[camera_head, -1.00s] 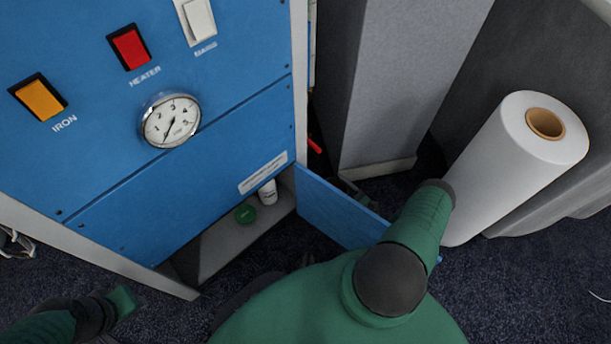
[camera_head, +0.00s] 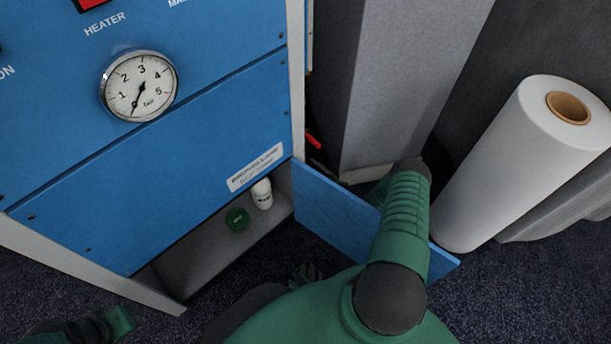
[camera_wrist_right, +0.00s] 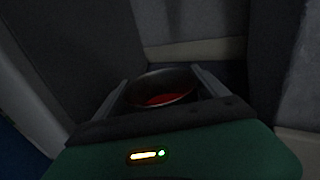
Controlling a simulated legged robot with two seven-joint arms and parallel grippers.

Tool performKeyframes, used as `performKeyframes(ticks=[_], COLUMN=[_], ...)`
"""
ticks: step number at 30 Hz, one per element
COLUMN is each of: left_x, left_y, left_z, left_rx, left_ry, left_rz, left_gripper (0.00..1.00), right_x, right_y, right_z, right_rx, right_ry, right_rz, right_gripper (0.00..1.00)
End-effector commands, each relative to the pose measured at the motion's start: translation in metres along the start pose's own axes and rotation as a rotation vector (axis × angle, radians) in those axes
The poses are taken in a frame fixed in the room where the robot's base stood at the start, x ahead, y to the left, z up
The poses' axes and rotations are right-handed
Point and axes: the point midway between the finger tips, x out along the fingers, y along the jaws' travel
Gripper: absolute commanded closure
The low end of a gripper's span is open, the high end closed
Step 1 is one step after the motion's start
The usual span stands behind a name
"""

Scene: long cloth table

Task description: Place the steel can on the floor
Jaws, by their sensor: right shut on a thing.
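In the right wrist view, my right gripper (camera_wrist_right: 158,84) is shut on a round can (camera_wrist_right: 163,99), which I take to be the steel can. It has a dark rim and a red top or inside. Its lower part is hidden by the gripper body. In the head view my right forearm reaches past the open blue door, and it hides the gripper and can. The dark carpeted floor (camera_head: 530,290) shows at the lower right. My left gripper (camera_head: 121,321) is low at the bottom left, and its fingers cannot be made out.
The blue cabinet (camera_head: 150,200) stands at the left, with its door (camera_head: 325,210) open. A white bottle (camera_head: 262,194) and a green round-topped item (camera_head: 237,219) are in its low compartment. A grey panel (camera_head: 405,80) stands behind my arm, and a large white roll (camera_head: 520,160) leans at the right.

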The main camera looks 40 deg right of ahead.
Motion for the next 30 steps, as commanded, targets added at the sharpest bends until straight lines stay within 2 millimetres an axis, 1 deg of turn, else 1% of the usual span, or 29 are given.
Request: performKeyframes(ticks=[3, 4, 7, 8, 14, 17, 20, 24, 27, 30], left_x=[0.001, 0.001, 0.0, 0.0, 0.0, -0.007, -0.021, -0.044, -0.055, -0.062], left_y=[0.0, 0.0, 0.0, 0.0, 0.0, 0.0, 0.0, 0.0, 0.0, 0.0], left_z=[0.0, 0.0, 0.0, 0.0, 0.0, -0.002, -0.005, -0.01, -0.013, -0.015], left_rx=[0.0, 0.0, 0.0, 0.0, 0.0, 0.0, 0.0, 0.0, 0.0, 0.0], left_ry=[0.0, 0.0, 0.0, 0.0, 0.0, 0.0, 0.0, 0.0, 0.0, 0.0], left_rz=[0.0, 0.0, 0.0, 0.0, 0.0, 0.0, 0.0, 0.0, 0.0, 0.0], left_gripper=[0.66, 0.66, 0.66, 0.66, 0.66, 0.66, 0.66, 0.66, 0.66, 0.66], right_x=[0.0, 0.0, 0.0, 0.0, 0.0, -0.005, -0.023, -0.06, -0.085, -0.105], right_y=[0.0, 0.0, 0.0, 0.0, 0.0, -0.001, -0.001, -0.001, -0.001, -0.001], right_z=[-0.001, -0.001, -0.001, -0.001, 0.0, 0.003, 0.007, 0.009, 0.007, 0.005], right_rx=[0.0, 0.0, 0.0, 0.0, 0.0, 0.001, 0.002, 0.002, 0.001, 0.0], right_ry=[-0.002, -0.001, -0.001, -0.001, -0.001, 0.0, 0.001, 0.001, 0.001, 0.0], right_rz=[-0.001, 0.0, 0.0, 0.0, 0.0, -0.002, -0.004, -0.005, -0.005, -0.004], right_gripper=[0.76, 0.15, 0.02, 0.0, 0.0, 0.0, 0.0, 0.0, 0.0, 0.0])
